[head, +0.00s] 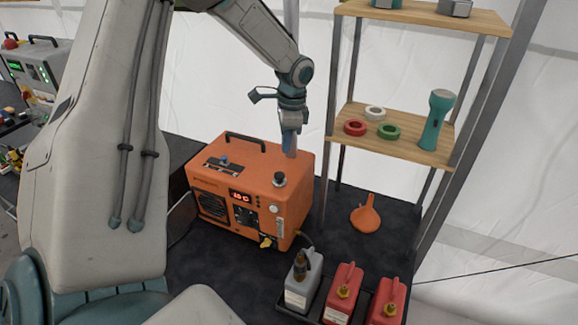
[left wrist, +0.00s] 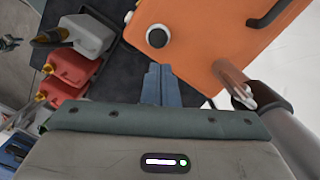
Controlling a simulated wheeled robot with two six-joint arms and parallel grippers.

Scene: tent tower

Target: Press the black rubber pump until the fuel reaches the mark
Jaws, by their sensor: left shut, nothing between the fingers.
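The orange heater (head: 240,168) stands on the dark table and has a lit red display (head: 240,197) on its front. A round black knob with a pale ring, apparently the rubber pump (head: 279,179), sits on its top near the right front corner. The pump (left wrist: 157,37) also shows in the left wrist view, just beyond my fingertips. A narrow pale gauge (head: 279,228) is on the front; its level is too small to read. My left gripper (head: 290,152) is shut and empty, pointing down above the heater's top beside the pump. My right gripper is not in view.
A grey can (head: 303,283) and two red cans (head: 343,288) stand in a black tray at the front right. An orange funnel (head: 366,218) lies right of the heater. The wooden shelf (head: 400,143) and its posts rise close to the right of my arm.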

